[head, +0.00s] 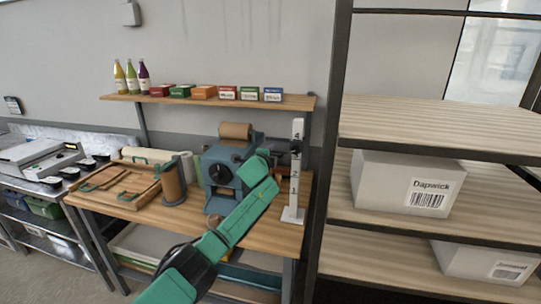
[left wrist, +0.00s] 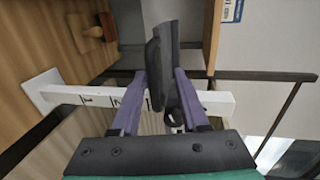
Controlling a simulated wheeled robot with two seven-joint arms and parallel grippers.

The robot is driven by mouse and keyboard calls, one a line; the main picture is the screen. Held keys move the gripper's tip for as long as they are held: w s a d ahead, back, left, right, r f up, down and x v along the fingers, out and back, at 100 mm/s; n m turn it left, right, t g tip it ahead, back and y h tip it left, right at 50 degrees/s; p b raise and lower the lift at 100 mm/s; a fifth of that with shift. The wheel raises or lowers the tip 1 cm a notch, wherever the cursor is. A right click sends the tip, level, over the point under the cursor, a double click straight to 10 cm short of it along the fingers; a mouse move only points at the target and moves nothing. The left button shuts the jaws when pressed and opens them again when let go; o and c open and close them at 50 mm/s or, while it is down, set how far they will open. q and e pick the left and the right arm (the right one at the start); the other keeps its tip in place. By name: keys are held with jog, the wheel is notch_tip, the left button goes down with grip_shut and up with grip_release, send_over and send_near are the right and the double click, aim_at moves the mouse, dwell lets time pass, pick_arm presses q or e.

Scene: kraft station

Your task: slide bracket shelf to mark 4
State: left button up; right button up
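The white post (head: 297,184) with number marks stands on a flat foot at the right end of the workbench. Marks 1, 2 and 4 are readable in the head view. The dark bracket shelf (head: 283,146) sits on the post below mark 4, about where mark 3 would be, partly hidden by my gripper. My left gripper (head: 278,150) is at its left side. A black knob (left wrist: 175,116) shows by the right finger. My right gripper is out of view.
A teal machine (head: 218,168) stands just left of the post. A wall shelf (head: 200,98) with bottles and small boxes hangs above. A tall rack (head: 328,150) holding a white carton (head: 385,183) stands close on the right. A wooden tray (head: 110,186) lies on the bench's left.

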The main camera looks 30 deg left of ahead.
pick_arm(q)
jog(key=shift+s+f, duration=0.1)
jog(key=b+v, duration=0.4)
jog(key=v, duration=1)
jog(key=shift+s+d+b, duration=0.15)
jog(key=shift+b, duration=0.15)
